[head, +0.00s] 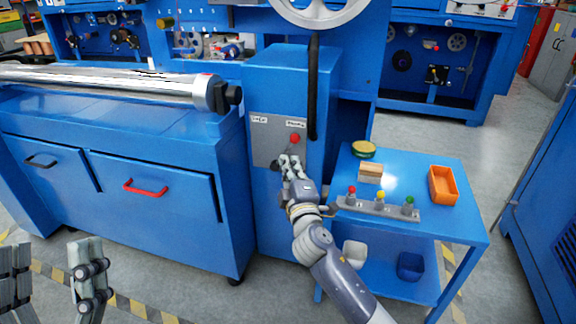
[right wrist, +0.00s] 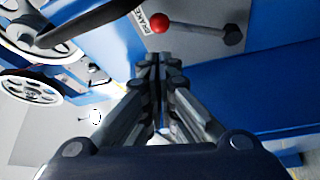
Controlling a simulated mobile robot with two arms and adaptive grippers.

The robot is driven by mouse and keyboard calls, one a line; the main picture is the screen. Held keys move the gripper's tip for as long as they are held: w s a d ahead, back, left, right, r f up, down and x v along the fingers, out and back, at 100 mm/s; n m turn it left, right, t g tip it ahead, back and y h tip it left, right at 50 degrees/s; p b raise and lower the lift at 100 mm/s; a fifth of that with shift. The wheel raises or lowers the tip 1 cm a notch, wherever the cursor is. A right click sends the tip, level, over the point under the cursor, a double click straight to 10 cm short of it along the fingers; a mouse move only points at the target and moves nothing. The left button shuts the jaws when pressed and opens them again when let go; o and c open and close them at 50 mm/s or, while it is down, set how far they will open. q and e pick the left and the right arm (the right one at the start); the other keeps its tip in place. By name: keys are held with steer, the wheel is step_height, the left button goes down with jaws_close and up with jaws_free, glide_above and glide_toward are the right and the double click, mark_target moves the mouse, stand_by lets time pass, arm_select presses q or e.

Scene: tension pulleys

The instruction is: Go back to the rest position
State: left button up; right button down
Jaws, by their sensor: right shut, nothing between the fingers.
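My right gripper (head: 289,160) is shut and empty in front of the grey panel (head: 262,146) on the blue machine column. A red ball knob (head: 294,138) on the panel is just above its fingertips. In the right wrist view the closed fingers (right wrist: 159,60) point towards the panel. The red knob (right wrist: 162,23) sits on a dark lever (right wrist: 205,32) beside a BRAKE label, apart from the fingers in that picture. My left gripper (head: 48,248) is at the bottom left, with its fingers wide apart and nothing between them.
A blue side table (head: 455,205) stands at the right with a button bar (head: 380,207), an orange tray (head: 443,185) and a green-yellow round item (head: 363,149). A blue cabinet with a metal roller (head: 110,80) is at the left. Bare floor lies in front.

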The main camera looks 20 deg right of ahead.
steer(key=shift+w+d+f, duration=0.1)
steer(key=shift+w+f, duration=0.05)
